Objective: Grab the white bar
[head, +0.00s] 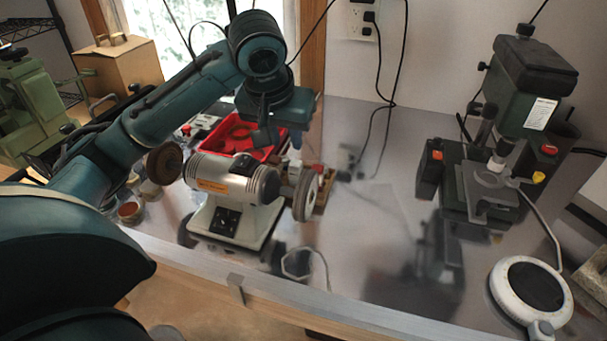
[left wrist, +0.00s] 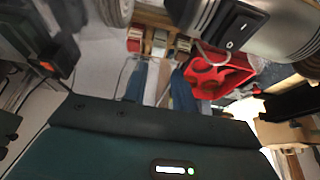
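My left arm reaches in from the left in the head view, and its gripper (head: 292,150) hangs behind the bench grinder, partly hidden by it. In the left wrist view its two blue fingers (left wrist: 163,88) stand apart. A narrow whitish strip (left wrist: 152,82), which may be the white bar, shows in the gap between them. I cannot tell whether the fingers touch it. In the head view I cannot make out the bar clearly. My right gripper is not in view.
The bench grinder (head: 235,188) stands close in front of the left gripper. A red tray (head: 228,138) lies behind it, also seen in the left wrist view (left wrist: 222,76). A drill press (head: 520,90) and a round white device (head: 505,285) are at right. The middle of the metal table (head: 375,190) is clear.

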